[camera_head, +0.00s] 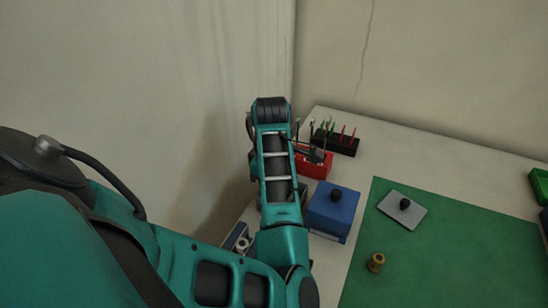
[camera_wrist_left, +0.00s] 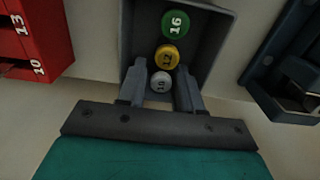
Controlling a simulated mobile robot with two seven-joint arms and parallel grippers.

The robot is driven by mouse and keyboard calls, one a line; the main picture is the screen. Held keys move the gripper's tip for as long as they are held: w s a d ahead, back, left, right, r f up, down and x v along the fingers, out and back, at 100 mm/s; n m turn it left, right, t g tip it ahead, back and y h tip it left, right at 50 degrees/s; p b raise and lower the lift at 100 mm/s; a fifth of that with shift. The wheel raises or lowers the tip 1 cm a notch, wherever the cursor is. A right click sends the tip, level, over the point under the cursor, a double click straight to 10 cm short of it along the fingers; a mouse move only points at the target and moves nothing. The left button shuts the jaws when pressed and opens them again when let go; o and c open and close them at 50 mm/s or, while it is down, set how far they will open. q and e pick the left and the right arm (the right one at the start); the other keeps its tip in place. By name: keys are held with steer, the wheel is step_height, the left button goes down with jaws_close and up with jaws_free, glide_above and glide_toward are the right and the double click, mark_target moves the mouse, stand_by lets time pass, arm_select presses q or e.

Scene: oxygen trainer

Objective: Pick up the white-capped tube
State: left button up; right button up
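In the left wrist view a white-capped tube (camera_wrist_left: 161,83) marked 10 stands at the near end of a grey open box (camera_wrist_left: 128,30). A yellow cap (camera_wrist_left: 167,57) marked 12 and a green cap (camera_wrist_left: 175,25) marked 16 line up behind it. My left gripper (camera_wrist_left: 161,75) is open, with one finger on each side of the white cap. Any contact between fingers and cap cannot be made out. The tube's body is hidden below its cap. In the head view my own arm hides the gripper and the tube. My right gripper is not in view.
A red block (camera_wrist_left: 38,40) and a dark blue object (camera_wrist_left: 275,70) flank the box. The head view shows a black rack (camera_head: 344,148), a blue box (camera_head: 330,216), a green mat (camera_head: 450,255), a grey plate (camera_head: 390,205) and a brass piece (camera_head: 376,262). A wall stands left.

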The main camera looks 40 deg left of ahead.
arm_select(q)
steer(key=shift+f, duration=0.15)
jaws_close()
stand_by(0.6)
